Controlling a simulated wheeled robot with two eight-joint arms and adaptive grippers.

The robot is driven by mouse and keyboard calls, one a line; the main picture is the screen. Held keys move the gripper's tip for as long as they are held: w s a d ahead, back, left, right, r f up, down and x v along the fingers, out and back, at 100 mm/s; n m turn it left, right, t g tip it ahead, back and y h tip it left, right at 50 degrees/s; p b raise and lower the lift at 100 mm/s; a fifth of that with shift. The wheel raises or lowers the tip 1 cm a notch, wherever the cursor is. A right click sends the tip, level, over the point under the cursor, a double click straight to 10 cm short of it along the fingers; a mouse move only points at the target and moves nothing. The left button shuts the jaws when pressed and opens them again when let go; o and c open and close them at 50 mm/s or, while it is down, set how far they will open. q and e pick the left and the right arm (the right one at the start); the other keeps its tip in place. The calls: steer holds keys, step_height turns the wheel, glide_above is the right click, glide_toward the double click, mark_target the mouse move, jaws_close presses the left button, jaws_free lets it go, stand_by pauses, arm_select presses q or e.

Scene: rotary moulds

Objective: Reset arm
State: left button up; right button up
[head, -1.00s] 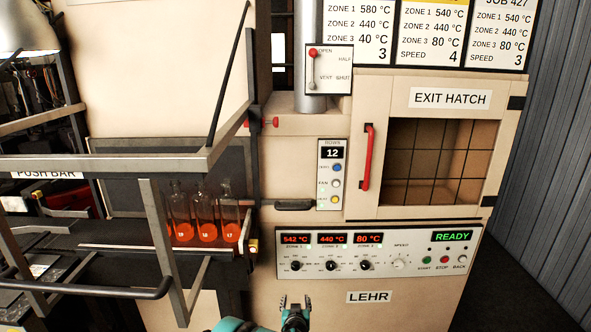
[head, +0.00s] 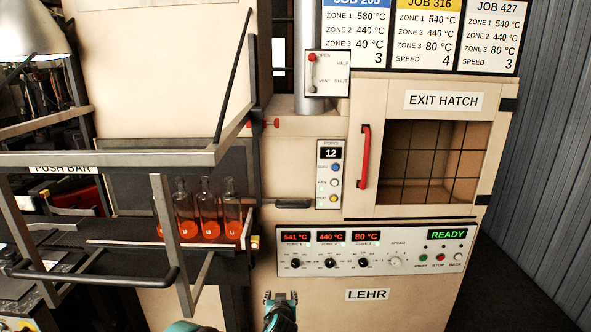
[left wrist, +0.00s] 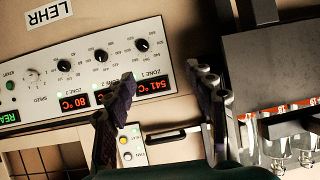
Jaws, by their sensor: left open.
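My left gripper (head: 281,297) is at the bottom of the head view, below the lehr control panel (head: 375,250). In the left wrist view its two dark fingers (left wrist: 166,78) are spread apart with nothing between them. Behind them is the panel, seen upside down. Its displays read 541 °C, 440 °C and 80 °C, and READY is lit green. My right gripper is not in view.
Clear bottles with glowing orange bases (head: 208,213) stand on a ledge behind the grey push bar frame (head: 110,158). The exit hatch (head: 433,160) has a red handle (head: 363,157). A damper lever (head: 313,58) has its red knob at OPEN.

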arm_select(q)
steer(key=s+a+r+g, duration=0.1)
steer(key=s+a+r, duration=0.45)
steer(key=s, duration=0.25)
steer(key=s+a+r+g, duration=0.2)
steer(key=s+a+r, duration=0.2)
steer(key=s+r, duration=0.25)
steer(key=s+a+f+g, duration=0.1)
steer(key=s, duration=1)
steer(key=s+a+f+g, duration=0.1)
steer(key=s+a, duration=0.1)
steer(key=s, duration=1)
steer(key=shift+s+a+h, duration=0.2)
steer(key=shift+a+h, duration=0.05)
steer(key=shift+h, duration=0.05)
